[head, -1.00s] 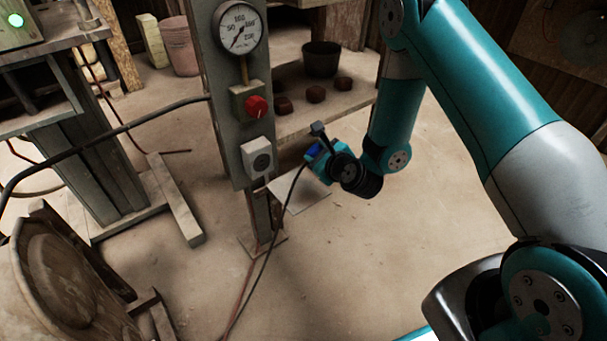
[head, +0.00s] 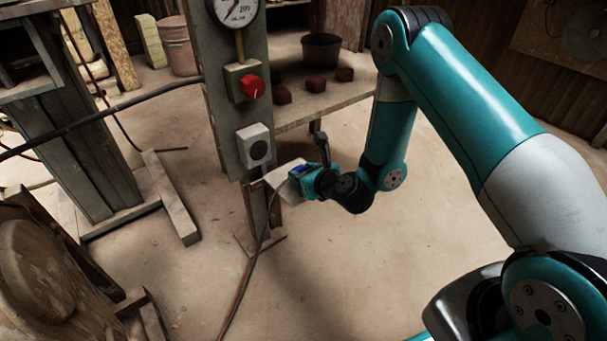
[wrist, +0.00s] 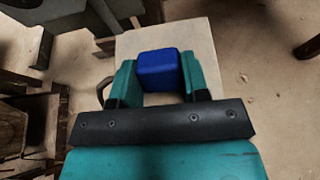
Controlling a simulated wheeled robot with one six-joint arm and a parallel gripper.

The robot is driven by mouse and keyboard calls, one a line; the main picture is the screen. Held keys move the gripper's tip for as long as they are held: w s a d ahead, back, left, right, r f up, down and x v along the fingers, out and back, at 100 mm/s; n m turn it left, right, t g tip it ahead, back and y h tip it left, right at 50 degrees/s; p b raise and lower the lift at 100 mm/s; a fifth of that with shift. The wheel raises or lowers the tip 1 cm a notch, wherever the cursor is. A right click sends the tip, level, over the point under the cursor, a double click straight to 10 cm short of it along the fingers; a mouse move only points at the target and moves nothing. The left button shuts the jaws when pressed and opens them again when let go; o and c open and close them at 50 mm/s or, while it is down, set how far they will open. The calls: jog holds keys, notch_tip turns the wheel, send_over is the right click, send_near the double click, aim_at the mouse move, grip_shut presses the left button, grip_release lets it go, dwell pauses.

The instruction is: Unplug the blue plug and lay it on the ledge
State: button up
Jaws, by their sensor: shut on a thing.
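The blue plug (wrist: 159,70) is between the two teal fingers of my gripper (wrist: 160,84), which is shut on it. In the head view a bit of the blue plug (head: 300,169) shows at my gripper (head: 298,181). The pale ledge (wrist: 200,36) lies beneath and beyond the plug in the wrist view. In the head view the ledge (head: 283,174) juts from the post below the socket box, partly hidden by my gripper. I cannot tell whether the plug touches the ledge. The socket box (head: 255,146) has its dark round socket empty.
The grey post (head: 228,110) carries a red knob (head: 252,87) and a gauge (head: 236,8). A shelf (head: 335,104) behind holds a dark pot (head: 321,54) and several brown lumps. A dark cable (head: 250,262) hangs to the floor. Open floor lies right of the post.

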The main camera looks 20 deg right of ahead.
jog(key=shift+f+b, duration=0.3)
jog(key=shift+f, duration=0.2)
jog(key=o, duration=1.3)
jog(key=shift+s+d+r+b, duration=0.25)
jog(key=shift+s+r+b, duration=0.45)
jog(key=shift+s+r, duration=0.1)
jog(key=shift+s+d+r+b, duration=0.25)
jog(key=shift+s+r+b, duration=0.4)
jog(key=shift+r+b, duration=0.1)
